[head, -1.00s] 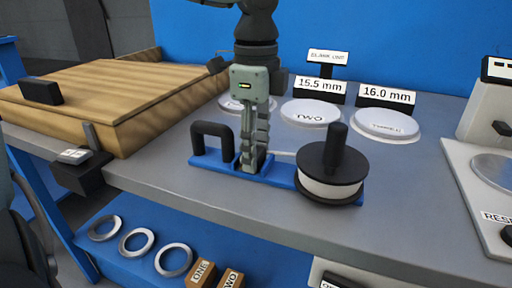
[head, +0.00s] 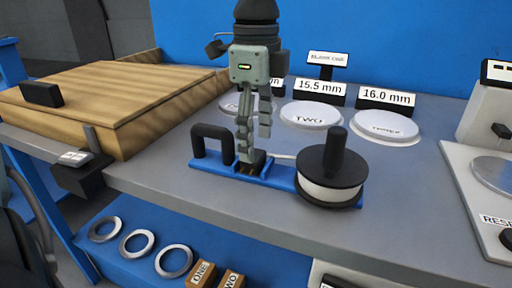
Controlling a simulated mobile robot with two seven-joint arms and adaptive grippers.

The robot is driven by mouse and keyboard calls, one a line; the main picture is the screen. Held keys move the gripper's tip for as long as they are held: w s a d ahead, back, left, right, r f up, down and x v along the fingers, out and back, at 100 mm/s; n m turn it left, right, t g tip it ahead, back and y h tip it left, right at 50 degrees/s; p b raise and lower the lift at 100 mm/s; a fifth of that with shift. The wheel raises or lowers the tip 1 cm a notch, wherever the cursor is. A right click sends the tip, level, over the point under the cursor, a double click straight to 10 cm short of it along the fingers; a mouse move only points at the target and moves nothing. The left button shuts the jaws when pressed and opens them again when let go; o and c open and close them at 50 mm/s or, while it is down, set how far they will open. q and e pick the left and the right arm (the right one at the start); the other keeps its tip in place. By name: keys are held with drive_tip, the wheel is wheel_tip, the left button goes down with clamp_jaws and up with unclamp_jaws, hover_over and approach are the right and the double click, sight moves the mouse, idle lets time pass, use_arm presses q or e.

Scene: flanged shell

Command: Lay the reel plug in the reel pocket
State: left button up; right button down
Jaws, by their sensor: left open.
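The reel (head: 332,180) is a black spool with a white winding and an upright black knob, at the right end of a blue base (head: 284,174). A thin pale cord runs left from it towards a small dark part (head: 250,166) in the middle of the base. This looks like the plug in the pocket, but I cannot separate the two or tell how fully it is seated. My left gripper (head: 258,146) is open, pointing down, just above this spot with its fingers apart. One fingertip partly covers the dark part. My right gripper is not in view.
A black handle (head: 212,143) stands on the base just left of my gripper. White discs (head: 311,115) with labels stand behind. A wooden tray (head: 120,88) is at left. Metal rings (head: 137,243) and small labelled blocks lie on the lower blue shelf. The grey bench front is clear.

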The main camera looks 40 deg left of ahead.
sight(256, 155)
use_arm(q)
wheel_tip(256, 155, up, 9)
idle(0.8)
